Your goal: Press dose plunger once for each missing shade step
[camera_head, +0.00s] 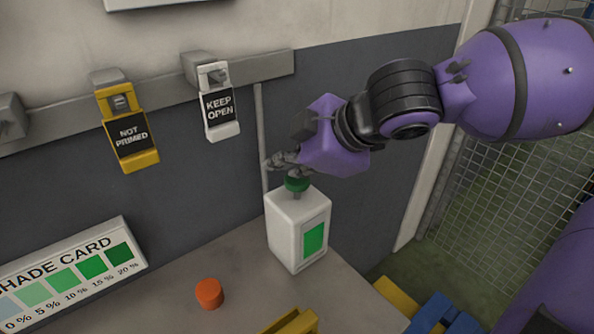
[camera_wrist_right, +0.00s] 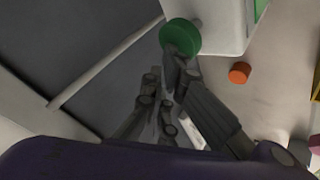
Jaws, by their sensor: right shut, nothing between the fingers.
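A white dose bottle (camera_head: 284,232) with a green label stands upright at the bench's back edge. Its round green plunger (camera_head: 297,183) sits on top on a short stem. My right gripper (camera_head: 275,161) is shut and empty, with its fingertips at or just above the plunger. In the right wrist view the fingertips (camera_wrist_right: 177,58) overlap the green plunger (camera_wrist_right: 181,36); whether they touch cannot be told. A shade card (camera_head: 75,265) at the left shows green patches from 0 % to 20 %. My left gripper is not in view.
An orange cap (camera_head: 209,293) lies on the grey bench (camera_head: 180,290) in front of the bottle. A yellow "NOT PRIMED" tag (camera_head: 130,132) and a white "KEEP OPEN" tag (camera_head: 219,105) hang from the wall rail. Yellow and blue items stand at lower right, near a mesh fence (camera_head: 500,190).

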